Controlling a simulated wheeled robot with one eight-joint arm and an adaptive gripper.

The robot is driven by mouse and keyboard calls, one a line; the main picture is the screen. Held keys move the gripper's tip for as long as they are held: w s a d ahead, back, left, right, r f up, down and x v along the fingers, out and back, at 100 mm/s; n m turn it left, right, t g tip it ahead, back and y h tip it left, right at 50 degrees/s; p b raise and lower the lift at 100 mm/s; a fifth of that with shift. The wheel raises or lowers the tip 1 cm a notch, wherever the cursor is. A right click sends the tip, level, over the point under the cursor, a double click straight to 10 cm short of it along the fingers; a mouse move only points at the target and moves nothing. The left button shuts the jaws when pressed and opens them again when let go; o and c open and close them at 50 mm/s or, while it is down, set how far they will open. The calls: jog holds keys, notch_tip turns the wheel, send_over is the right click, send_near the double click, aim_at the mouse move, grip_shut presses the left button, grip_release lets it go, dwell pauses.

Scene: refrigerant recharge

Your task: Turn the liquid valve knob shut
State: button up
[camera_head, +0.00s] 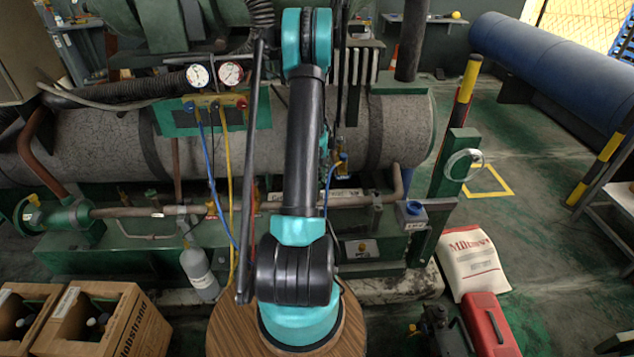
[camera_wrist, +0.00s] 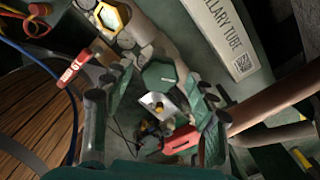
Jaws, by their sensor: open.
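In the wrist view, my gripper (camera_wrist: 158,82) is open, with one finger on each side of a dark green hexagonal knob (camera_wrist: 158,74). The knob lies between the fingertips, and a gap shows on both sides. I see no lettering that names it as the liquid valve knob. A red lever with white lettering (camera_wrist: 74,69) is left of the left finger. A yellow-rimmed hexagonal fitting (camera_wrist: 110,17) is beyond, at the upper left. In the head view my own arm hides the gripper and most of this valve area.
A white box lettered "...LLARY TUBE" (camera_wrist: 226,42) is close at the upper right, and a copper pipe (camera_wrist: 275,108) runs right of the right finger. Hoses hang from the gauge manifold (camera_head: 215,101). A wooden round top (camera_head: 232,325) and a red case (camera_head: 490,325) are nearer.

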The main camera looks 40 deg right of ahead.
jog(key=c, duration=1.2)
jog(key=shift+o, duration=0.2)
jog(key=shift+m, duration=0.3)
jog(key=m, duration=0.3)
jog(key=shift+m, duration=1.8)
jog(key=o, duration=1.2)
jog(key=shift+c, duration=0.2)
